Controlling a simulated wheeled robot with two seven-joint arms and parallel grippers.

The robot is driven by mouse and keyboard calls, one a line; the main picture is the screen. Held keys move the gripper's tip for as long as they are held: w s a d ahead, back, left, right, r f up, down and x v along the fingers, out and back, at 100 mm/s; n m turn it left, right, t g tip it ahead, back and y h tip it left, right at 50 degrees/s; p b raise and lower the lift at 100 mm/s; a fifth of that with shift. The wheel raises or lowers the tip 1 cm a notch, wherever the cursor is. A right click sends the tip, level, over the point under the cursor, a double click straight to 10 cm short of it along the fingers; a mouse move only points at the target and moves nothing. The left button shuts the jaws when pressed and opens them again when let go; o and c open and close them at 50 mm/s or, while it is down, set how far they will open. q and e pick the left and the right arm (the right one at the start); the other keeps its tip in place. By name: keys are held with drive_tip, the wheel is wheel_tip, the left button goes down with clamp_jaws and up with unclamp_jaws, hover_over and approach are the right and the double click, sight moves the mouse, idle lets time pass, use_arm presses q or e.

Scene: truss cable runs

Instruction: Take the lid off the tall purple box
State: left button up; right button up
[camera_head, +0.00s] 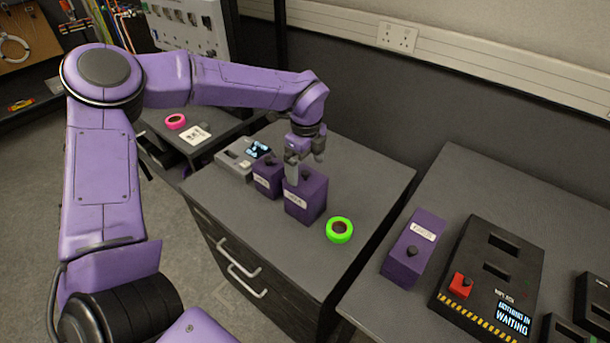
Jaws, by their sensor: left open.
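A tall purple box (306,200) with a white label stands upright on the grey-topped drawer cabinet. My left gripper (304,168) points down right over the top of this box, its jaws open. One finger overlaps the box's top in the picture. The fingers hide much of the lid, and I cannot tell whether they touch it. A smaller purple box (267,178) with a dark knob and a label stands just left of the tall one. My right gripper is not in view.
A green tape roll (340,230) lies right of the tall box. A grey device (236,160) with a display sits behind left. On the right bench are another purple box (405,265) with a knob and a black control panel (490,270). The cabinet's front top is clear.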

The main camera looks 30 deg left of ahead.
sight(307, 172)
use_arm(q)
drive_tip(key=shift+d+f, duration=0.1)
drive_tip(key=shift+f, duration=1.4)
drive_tip(key=c, duration=0.7)
drive_tip(key=shift+r, duration=0.1)
